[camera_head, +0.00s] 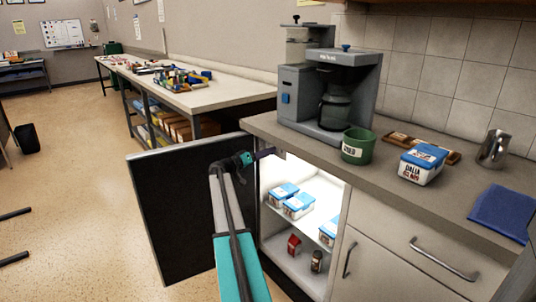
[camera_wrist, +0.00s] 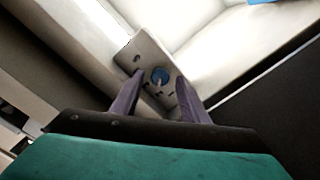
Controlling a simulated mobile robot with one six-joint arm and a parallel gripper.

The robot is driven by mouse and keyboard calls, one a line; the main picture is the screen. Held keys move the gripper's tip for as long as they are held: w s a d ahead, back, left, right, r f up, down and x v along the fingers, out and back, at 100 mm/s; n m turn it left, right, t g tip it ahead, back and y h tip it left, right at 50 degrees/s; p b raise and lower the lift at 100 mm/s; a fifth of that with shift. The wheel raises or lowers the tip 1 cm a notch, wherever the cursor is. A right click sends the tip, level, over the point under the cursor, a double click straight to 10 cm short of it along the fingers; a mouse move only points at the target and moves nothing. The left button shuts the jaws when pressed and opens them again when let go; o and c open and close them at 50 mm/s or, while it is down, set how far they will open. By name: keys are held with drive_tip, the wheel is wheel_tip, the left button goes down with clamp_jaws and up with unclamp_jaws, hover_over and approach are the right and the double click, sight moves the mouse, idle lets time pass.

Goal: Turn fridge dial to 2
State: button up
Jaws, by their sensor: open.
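In the head view my gripper (camera_head: 265,153) reaches to the top of the open fridge's lit interior (camera_head: 293,262), and the dial is hidden there. The dark fridge door (camera_head: 175,225) stands open to the left.
Inside the fridge are blue-lidded boxes (camera_head: 298,206), a red carton (camera_head: 294,244) and a dark jar (camera_head: 316,261). The counter (camera_head: 395,185) above holds a coffee machine (camera_head: 300,97), a green mug (camera_head: 357,147) and a blue-lidded tub (camera_head: 421,168).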

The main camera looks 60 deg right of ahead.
drive_tip(key=v, duration=1.3)
drive_tip(key=shift+d, duration=0.1)
